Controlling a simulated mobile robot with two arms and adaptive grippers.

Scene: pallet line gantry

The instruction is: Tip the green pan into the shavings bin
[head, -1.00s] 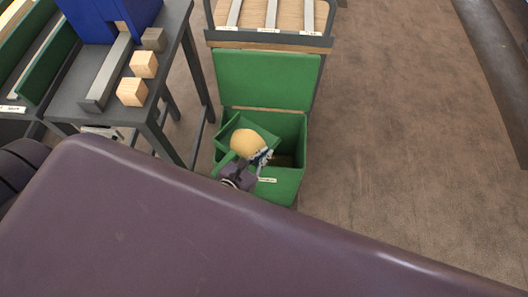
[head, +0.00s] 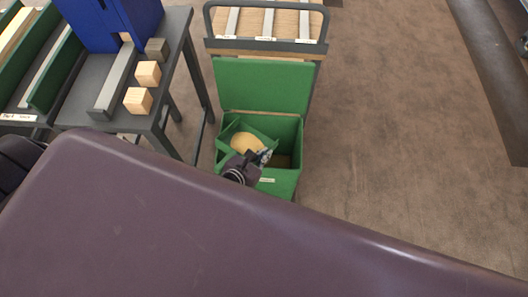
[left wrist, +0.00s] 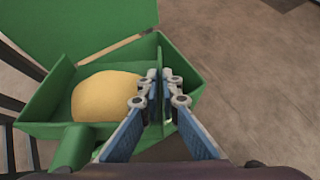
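The green pan (head: 230,133) is over the open mouth of the shavings bin (head: 287,185), partly inside its rim, and looks tilted. A rounded yellow heap of shavings (head: 246,144) lies in the pan; the heap also shows in the left wrist view (left wrist: 103,96). My left gripper (head: 264,156) is at the pan's near right side. In the left wrist view the fingers (left wrist: 157,88) are close together with a green pan wall between their tips. My right gripper is not in view.
The bin's green lid (head: 262,86) stands open behind it. A cart with a metal rail (head: 267,45) is beyond. At left, a grey table (head: 177,75) holds a blue box (head: 110,22) and wooden blocks (head: 138,101). Floor to the right is clear.

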